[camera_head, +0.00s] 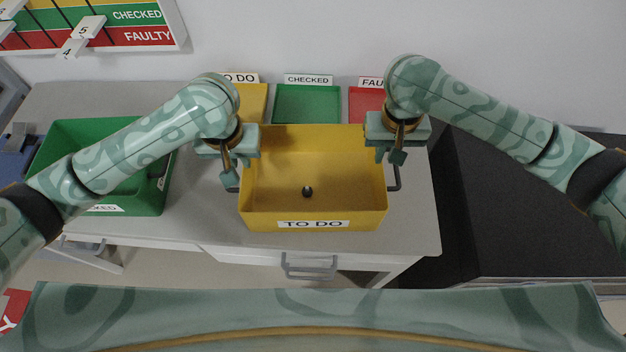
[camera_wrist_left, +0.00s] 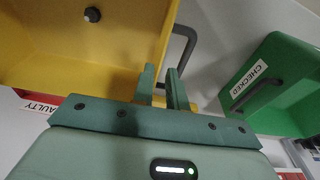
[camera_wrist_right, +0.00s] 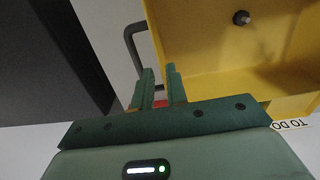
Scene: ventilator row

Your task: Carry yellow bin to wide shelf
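The yellow bin (camera_head: 314,209), labelled TO DO, stands upright on the grey bench between my grippers. It has a dark handle on each side. A small dark round part (camera_head: 307,191) lies inside it. My left gripper (camera_head: 230,174) is at the left handle (camera_wrist_left: 187,45). My right gripper (camera_head: 396,158) is at the right handle (camera_head: 395,184). In both wrist views the fingers are a little apart, with a narrow gap and no handle clearly between them. Each handle bar passes behind or beside the fingertips. I cannot make out a wide shelf.
A green bin (camera_head: 150,196) stands on the bench to the left. Behind the yellow bin are a yellow tray (camera_head: 255,104), a green tray (camera_head: 308,104) and a red tray (camera_head: 366,105). A black cabinet (camera_head: 510,210) is right of the bench (camera_head: 425,215). A wall board hangs upper left.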

